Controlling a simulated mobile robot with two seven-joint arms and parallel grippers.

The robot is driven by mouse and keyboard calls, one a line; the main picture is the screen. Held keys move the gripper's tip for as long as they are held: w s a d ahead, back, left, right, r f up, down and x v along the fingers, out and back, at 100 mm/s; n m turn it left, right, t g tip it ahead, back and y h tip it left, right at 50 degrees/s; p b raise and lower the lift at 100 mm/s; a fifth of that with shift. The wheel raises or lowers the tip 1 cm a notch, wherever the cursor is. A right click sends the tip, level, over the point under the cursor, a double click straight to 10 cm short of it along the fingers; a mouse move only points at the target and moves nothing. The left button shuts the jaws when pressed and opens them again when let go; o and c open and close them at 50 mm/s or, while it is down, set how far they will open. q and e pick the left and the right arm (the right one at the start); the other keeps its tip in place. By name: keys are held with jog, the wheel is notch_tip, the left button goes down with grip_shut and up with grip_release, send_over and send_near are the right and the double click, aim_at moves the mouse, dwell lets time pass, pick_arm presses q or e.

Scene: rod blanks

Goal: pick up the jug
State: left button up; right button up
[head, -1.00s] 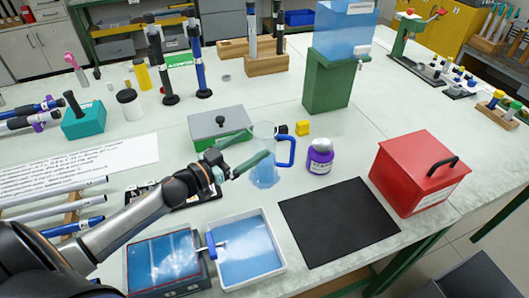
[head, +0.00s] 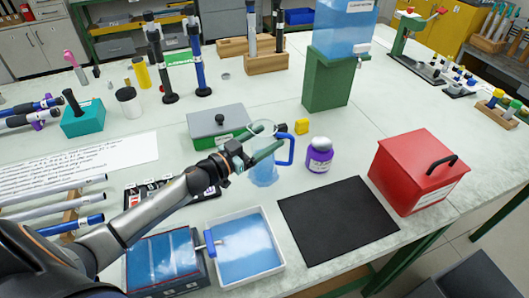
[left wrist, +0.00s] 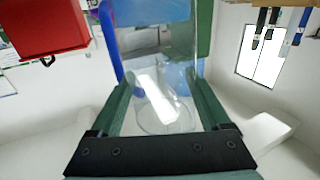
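The clear jug (head: 264,172) with a blue handle (head: 290,150) stands upright on the table in the head view, right of the grey-lidded box. My left gripper (head: 265,147) reaches it from the left, with its green fingers on either side of the jug's upper body. In the left wrist view, the jug (left wrist: 155,95) lies between the spread fingers of my left gripper (left wrist: 160,85), its blue handle toward the left. The fingers are open around it; whether either touches the wall cannot be told. My right gripper does not show.
A grey-lidded green box (head: 218,122) stands close to the left of the jug. A purple bottle (head: 319,156) and a yellow block (head: 302,127) are to its right. A white tray (head: 280,268) and a black mat (head: 338,220) lie in front. A red box (head: 412,172) stands farther right.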

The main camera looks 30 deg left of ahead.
pick_arm(q)
grip_shut()
dwell(0.4)
jog(key=shift+r, duration=0.2)
